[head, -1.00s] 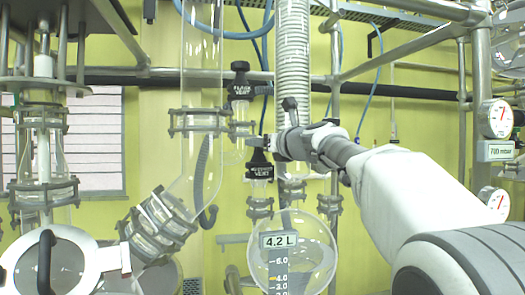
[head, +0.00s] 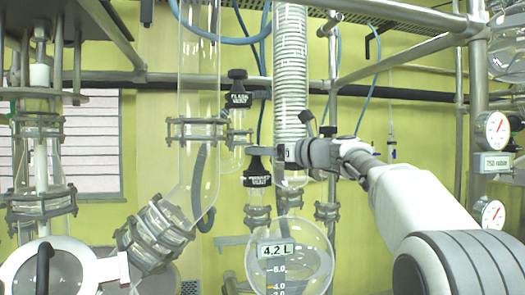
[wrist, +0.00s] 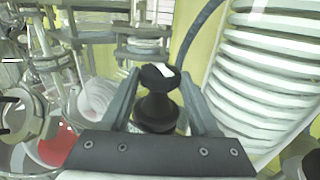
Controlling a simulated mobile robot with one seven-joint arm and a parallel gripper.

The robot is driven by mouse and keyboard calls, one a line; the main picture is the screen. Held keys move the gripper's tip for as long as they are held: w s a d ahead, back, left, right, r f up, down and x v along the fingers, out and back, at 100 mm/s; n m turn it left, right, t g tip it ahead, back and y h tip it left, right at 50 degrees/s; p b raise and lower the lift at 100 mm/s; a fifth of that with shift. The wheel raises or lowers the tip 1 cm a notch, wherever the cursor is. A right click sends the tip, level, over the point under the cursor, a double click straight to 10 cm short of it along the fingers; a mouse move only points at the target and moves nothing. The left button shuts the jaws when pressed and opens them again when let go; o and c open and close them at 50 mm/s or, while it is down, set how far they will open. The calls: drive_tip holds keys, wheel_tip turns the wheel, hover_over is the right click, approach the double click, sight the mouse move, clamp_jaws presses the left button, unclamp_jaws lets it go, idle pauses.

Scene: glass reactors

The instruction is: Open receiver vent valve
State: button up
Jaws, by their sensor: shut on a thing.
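The receiver vent valve is a black knob (head: 257,165) with a white-lettered label, on a glass neck above the round receiver flask (head: 290,258). My gripper (head: 271,154) reaches it from the right in the head view. In the wrist view the black knob (wrist: 158,112), with a white mark on its top, sits between the two fingers of my gripper (wrist: 157,88), which is shut on it. The fingers hide part of its sides. The similar flask vent valve (head: 238,88) stands higher and slightly left, apart from my gripper.
A ribbed white hose (head: 290,70) runs down close behind my gripper; it fills the right of the wrist view. A wide glass column (head: 200,75) stands left. Metal frame pipes (head: 333,80) and gauges (head: 497,128) are at right. The pressure display (head: 497,163) seems to read 750 mbar.

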drive_tip(key=shift+f, duration=0.1)
drive_tip(key=o, duration=1.4)
drive_tip(key=shift+d, duration=0.1)
